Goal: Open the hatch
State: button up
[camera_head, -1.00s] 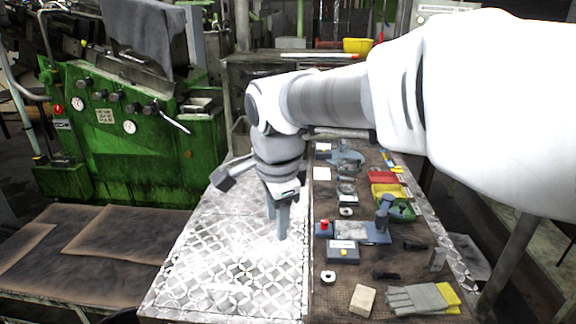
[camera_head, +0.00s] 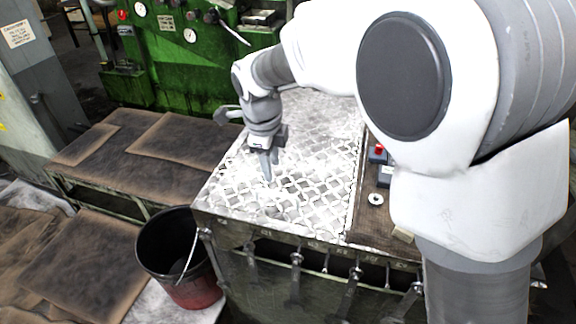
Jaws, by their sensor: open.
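No part is clearly marked as a hatch. A shiny tread-patterned metal plate (camera_head: 300,205) covers the left part of the bench top and lies flat. A hinge or handle on it cannot be made out. My gripper (camera_head: 268,172) points down over the middle of this plate, its fingers close to the surface. Whether they touch it I cannot tell. The fingers are small and overlap here, but the gripper is open, and nothing shows between them. My arm hides much of the bench's right side.
A black and red bucket (camera_head: 183,262) stands on the floor left of the bench. Several tools hang along the bench's front edge. A green machine (camera_head: 170,60) is behind. Low tables with brown mats (camera_head: 180,150) are at the left. A small white ring (camera_head: 376,199) lies right of the plate.

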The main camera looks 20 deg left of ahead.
aim_at(276, 193)
jog(key=f, duration=0.3)
jog(key=w+f, duration=0.1)
jog(key=f, duration=0.5)
jog(key=shift+w+f, duration=0.25)
jog(key=shift+w, duration=0.15)
jog(key=shift+c, duration=0.3)
grip_shut()
dwell(0.5)
